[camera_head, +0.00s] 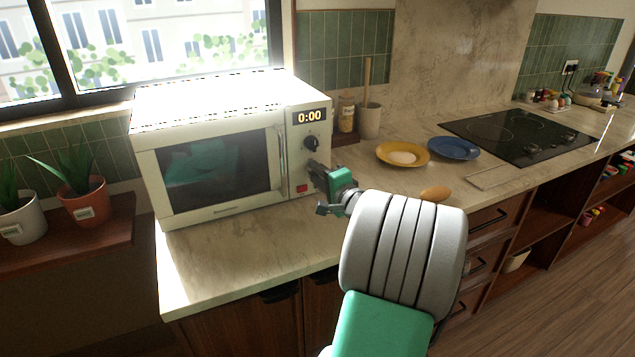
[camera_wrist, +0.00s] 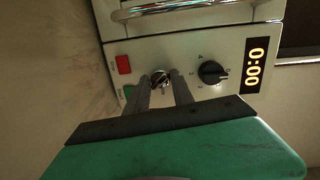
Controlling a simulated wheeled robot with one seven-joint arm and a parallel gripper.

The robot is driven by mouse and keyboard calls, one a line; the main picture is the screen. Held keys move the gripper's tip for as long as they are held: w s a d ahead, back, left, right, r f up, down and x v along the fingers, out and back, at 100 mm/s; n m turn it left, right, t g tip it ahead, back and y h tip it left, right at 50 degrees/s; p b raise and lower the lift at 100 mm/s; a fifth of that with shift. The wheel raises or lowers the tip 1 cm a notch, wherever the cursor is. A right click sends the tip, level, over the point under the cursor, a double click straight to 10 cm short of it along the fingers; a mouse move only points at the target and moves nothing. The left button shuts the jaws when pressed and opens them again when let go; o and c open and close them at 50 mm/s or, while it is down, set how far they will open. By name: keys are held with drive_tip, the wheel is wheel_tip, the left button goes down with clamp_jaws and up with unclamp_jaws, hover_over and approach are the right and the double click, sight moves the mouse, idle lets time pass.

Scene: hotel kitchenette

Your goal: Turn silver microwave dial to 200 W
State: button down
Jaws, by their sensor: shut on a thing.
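The white microwave (camera_head: 218,123) stands on the counter below the window, door shut, its display reading 0:00. The silver dial (camera_wrist: 161,78) is on its front panel, between the fingertips of my gripper (camera_wrist: 162,80), which is shut on it. In the head view my gripper (camera_head: 316,167) reaches the panel from the right and hides the silver dial. A black dial (camera_head: 311,143) sits above it; in the wrist view the black dial (camera_wrist: 211,72) is just right of my fingers. The marks around the silver dial are too small to read.
A red button (camera_wrist: 123,64) and a green button (camera_wrist: 129,92) are near the fingers on the panel. A yellow plate (camera_head: 386,158), a blue plate (camera_head: 454,148) and a brown egg-shaped thing (camera_head: 435,194) lie on the counter right of the microwave.

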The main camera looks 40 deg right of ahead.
drive_tip(key=n+b, duration=0.3)
drive_tip(key=shift+f+n+h+b, duration=0.15)
drive_tip(key=shift+n+h+b, duration=0.15)
drive_tip(key=n+b, duration=0.3)
drive_tip(key=b, duration=0.1)
drive_tip(key=shift+a+g+h, duration=0.1)
drive_tip(key=shift+g+h, duration=0.2)
drive_tip(key=n+b, duration=0.3)
drive_tip(key=b, duration=0.2)
drive_tip(key=shift+h, duration=0.3)
drive_tip(key=n+b, duration=0.4)
drive_tip(key=b, duration=0.2)
drive_tip(key=shift+a+f+b, duration=0.1)
drive_tip(key=shift+b, duration=0.3)
drive_tip(key=n+h+b, duration=0.1)
drive_tip(key=n+b, duration=0.2)
drive_tip(key=b, duration=0.2)
drive_tip(key=shift+n, duration=0.4)
drive_tip(key=n+b, duration=0.3)
drive_tip(key=b, duration=0.1)
drive_tip(key=shift+f+h, duration=0.1)
drive_tip(key=shift+h, duration=0.2)
drive_tip(key=n+b, duration=0.3)
drive_tip(key=shift+b, duration=0.3)
drive_tip(key=shift+n+b, duration=0.9)
drive_tip(key=shift+n, duration=0.3)
drive_tip(key=shift+r, duration=0.2)
